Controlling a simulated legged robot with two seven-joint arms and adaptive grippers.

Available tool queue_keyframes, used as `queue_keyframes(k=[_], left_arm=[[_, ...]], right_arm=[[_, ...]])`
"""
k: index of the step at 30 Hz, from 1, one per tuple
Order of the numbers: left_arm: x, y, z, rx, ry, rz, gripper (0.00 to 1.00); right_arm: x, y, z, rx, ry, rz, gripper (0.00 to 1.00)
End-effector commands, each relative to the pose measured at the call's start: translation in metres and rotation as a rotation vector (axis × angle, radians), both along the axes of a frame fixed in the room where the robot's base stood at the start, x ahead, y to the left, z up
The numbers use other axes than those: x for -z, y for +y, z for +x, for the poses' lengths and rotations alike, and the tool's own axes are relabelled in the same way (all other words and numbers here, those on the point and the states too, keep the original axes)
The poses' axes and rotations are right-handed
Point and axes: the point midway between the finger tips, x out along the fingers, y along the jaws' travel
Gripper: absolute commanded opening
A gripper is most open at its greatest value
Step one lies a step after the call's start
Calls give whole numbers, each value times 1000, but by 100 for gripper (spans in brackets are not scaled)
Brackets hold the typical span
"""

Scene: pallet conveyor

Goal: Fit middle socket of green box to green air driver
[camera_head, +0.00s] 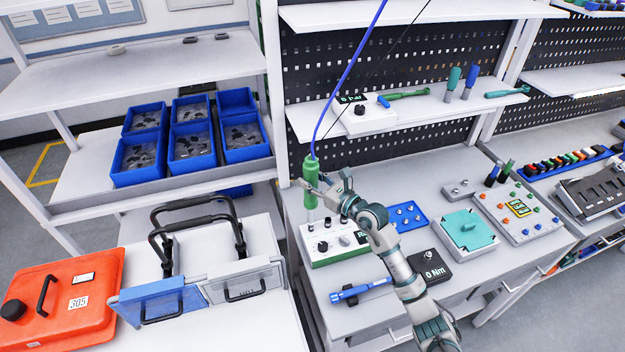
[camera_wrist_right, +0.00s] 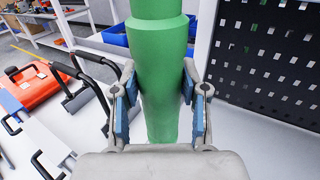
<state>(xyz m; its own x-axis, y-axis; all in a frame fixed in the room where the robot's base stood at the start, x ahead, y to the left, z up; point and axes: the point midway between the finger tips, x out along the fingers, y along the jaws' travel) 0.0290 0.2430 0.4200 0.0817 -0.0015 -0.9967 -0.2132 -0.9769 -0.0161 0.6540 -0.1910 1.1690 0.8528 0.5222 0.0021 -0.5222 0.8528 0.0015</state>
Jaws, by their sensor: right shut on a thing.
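The green air driver (camera_head: 310,180) hangs upright from a blue hose at the left edge of the bench. My right gripper (camera_head: 325,186) is shut around it; in the right wrist view the driver (camera_wrist_right: 158,70) stands between the blue finger pads (camera_wrist_right: 160,108). The green box (camera_head: 335,260), with a white top and green lower edge, sits on the bench below the driver. Several small sockets or knobs show on its top. The driver's lower end is just above the box's back left part; I cannot tell whether they touch. My left gripper is not in view.
A blue tray (camera_head: 420,221), a teal box (camera_head: 465,245), a black 0 Nm unit (camera_head: 430,268) and a blue torch-like tool (camera_head: 360,291) lie on the bench. A shelf (camera_head: 430,107) hangs behind. A toolbox (camera_head: 220,262) stands at left.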

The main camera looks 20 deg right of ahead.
Motion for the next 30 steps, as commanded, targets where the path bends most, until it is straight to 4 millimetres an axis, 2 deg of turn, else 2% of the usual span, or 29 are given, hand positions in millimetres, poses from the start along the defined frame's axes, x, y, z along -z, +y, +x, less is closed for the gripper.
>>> queue_keyframes(k=[30], left_arm=[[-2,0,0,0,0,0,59]], right_arm=[[5,1,0,-2,6,-2,0]])
